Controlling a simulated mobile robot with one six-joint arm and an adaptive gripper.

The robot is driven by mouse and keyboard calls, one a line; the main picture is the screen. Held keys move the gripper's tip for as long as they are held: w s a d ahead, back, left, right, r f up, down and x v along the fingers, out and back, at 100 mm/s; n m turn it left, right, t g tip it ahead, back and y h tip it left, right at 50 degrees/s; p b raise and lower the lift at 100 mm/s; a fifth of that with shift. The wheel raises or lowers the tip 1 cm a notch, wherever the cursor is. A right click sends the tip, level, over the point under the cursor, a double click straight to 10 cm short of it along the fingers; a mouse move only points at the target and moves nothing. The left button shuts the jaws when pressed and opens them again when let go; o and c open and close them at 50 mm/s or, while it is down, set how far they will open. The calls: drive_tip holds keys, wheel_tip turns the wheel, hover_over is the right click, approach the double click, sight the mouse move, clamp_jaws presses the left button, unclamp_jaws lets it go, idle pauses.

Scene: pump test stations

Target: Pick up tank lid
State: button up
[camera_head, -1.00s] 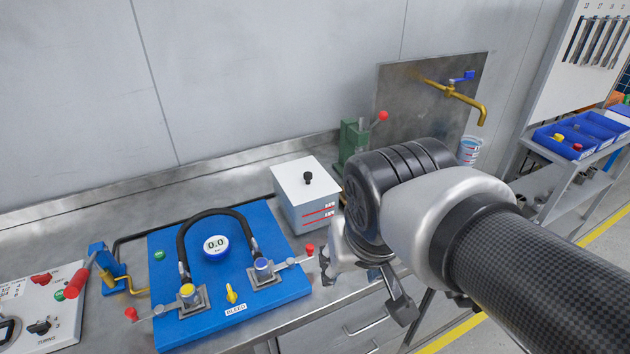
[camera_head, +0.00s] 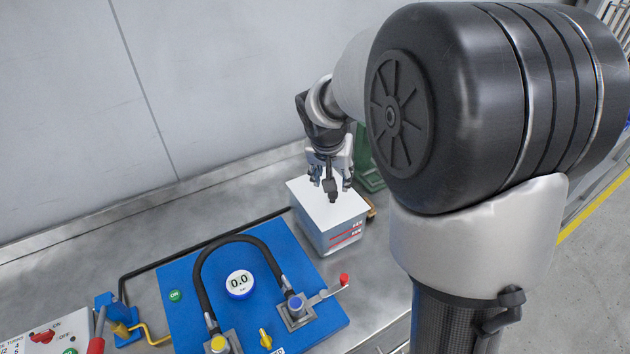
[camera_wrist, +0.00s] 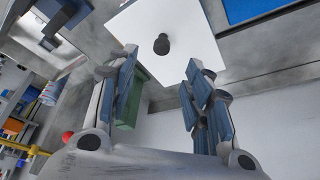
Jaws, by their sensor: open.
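The tank lid (camera_head: 312,208) is a flat white square plate on top of the grey tank (camera_head: 335,237), which has red level marks on its front. In the wrist view the white lid (camera_wrist: 190,32) lies beyond my fingertips, with its black round knob (camera_wrist: 161,44) near the middle. My gripper (camera_head: 335,184) is above the lid in the head view and hides most of the knob. In the wrist view my gripper (camera_wrist: 160,72) is open, its two fingers apart with the knob in line with the gap between them. Nothing is held.
The blue test panel (camera_head: 180,290) with a black hose (camera_head: 232,240) and a round gauge (camera_head: 239,283) stands left of the tank. A lever with a red tip (camera_head: 344,280) reaches toward the tank. A green stand (camera_head: 369,175) is close behind it, right of my gripper.

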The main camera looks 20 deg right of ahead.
sight(333, 194)
drive_tip(key=b+x, duration=0.3)
drive_tip(key=x, duration=0.7)
drive_tip(key=shift+w+f, duration=0.1)
drive_tip(key=shift+w, duration=0.1)
drive_tip(key=shift+c, duration=0.3)
clamp_jaws()
